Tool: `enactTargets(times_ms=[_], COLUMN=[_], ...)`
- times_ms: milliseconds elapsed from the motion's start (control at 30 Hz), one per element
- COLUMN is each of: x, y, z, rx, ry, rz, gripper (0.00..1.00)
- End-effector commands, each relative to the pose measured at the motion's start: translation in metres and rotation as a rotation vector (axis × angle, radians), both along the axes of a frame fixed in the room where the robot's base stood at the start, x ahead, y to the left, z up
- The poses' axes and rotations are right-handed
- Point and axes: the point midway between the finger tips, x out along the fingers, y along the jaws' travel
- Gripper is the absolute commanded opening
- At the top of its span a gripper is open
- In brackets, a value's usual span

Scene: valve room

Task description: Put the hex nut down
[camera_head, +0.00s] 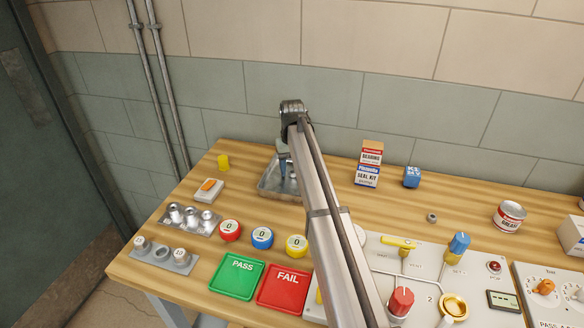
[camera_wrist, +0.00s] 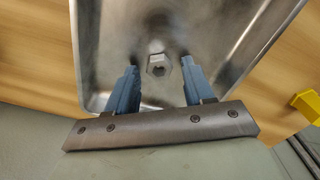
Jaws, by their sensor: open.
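A steel hex nut (camera_wrist: 159,66) lies in the metal tray (camera_wrist: 88,50), with its hole facing the wrist camera. My gripper (camera_wrist: 160,66) is open, with one blue finger on each side of the nut and a gap on both sides. In the head view my gripper (camera_head: 284,163) is down at the tray (camera_head: 268,189) at the back of the bench. My arm hides much of the tray there, and I cannot make out this nut.
A small grey nut-like ring (camera_head: 431,217) lies on the bench at right. A yellow block (camera_head: 223,161) and a white box (camera_head: 208,190) are left. Green PASS (camera_head: 238,277) and red FAIL (camera_head: 283,287) pads lie in front.

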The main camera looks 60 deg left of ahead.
Motion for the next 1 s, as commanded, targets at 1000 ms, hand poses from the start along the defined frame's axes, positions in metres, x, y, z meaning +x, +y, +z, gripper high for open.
enactTargets(times_ms=[1000], x=[0.0], y=[0.0], z=[0.121], rx=[0.001], ry=[0.0], rz=[0.0], gripper=[0.52])
